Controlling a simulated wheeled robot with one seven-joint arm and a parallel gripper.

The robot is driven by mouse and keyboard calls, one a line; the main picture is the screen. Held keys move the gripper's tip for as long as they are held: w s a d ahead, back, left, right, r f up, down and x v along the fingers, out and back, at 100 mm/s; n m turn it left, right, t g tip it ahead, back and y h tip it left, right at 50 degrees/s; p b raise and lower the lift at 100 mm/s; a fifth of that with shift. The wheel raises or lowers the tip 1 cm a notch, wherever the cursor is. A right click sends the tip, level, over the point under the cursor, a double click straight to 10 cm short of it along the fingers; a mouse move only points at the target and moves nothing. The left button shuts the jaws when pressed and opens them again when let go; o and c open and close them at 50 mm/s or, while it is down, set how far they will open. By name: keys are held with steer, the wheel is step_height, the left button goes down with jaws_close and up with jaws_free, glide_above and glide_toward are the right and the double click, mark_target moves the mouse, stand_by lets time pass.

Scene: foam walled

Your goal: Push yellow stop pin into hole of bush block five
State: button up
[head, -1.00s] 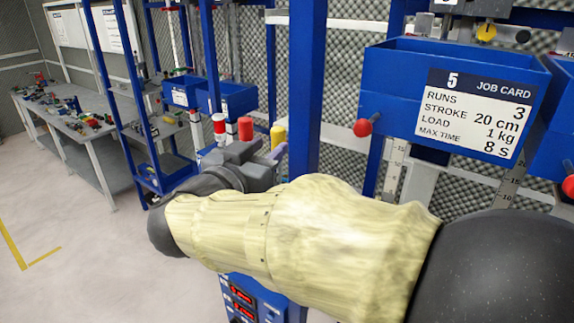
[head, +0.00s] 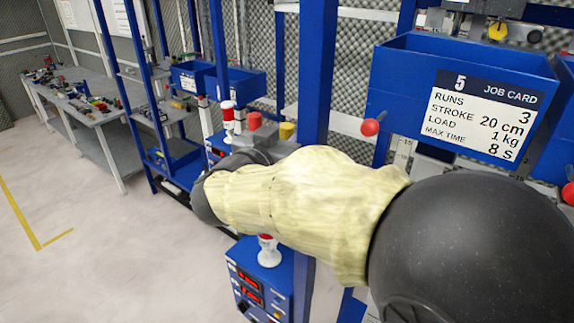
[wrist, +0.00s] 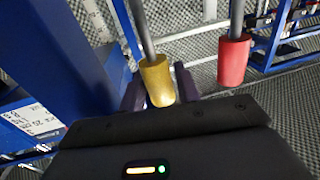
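A yellow cylindrical cap on a grey rod, apparently the yellow stop pin (wrist: 156,82), shows in the wrist view between the two dark fingers of my gripper (wrist: 159,88). The fingers stand apart on either side of the cap; contact is not clear. In the head view the top of the yellow pin (head: 287,131) shows just beyond my gripper (head: 262,151), whose fingers are hidden by my arm. Bush block five and its hole cannot be clearly made out; grey fittings and a yellow knob (head: 497,31) show above the bin labelled 5 (head: 400,85).
A red-capped pin (head: 255,120) stands beside the yellow one, also in the wrist view (wrist: 233,60). A blue upright (head: 313,90) stands close right of my gripper. A red ball knob (head: 370,127) protrudes by the bin. A blue control box (head: 262,280) stands below. Floor at left is clear.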

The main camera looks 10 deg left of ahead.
jaws_close()
steer(key=shift+r, duration=0.15)
steer(key=shift+r, duration=0.25)
steer(key=r+b, duration=0.2)
steer(key=r, duration=0.4)
steer(key=shift+s+r, duration=0.15)
steer(key=shift+s, duration=0.05)
steer(key=b+v, duration=0.7)
steer(key=v, duration=1)
steer(key=shift+s+a, duration=0.2)
steer(key=shift+s, duration=0.1)
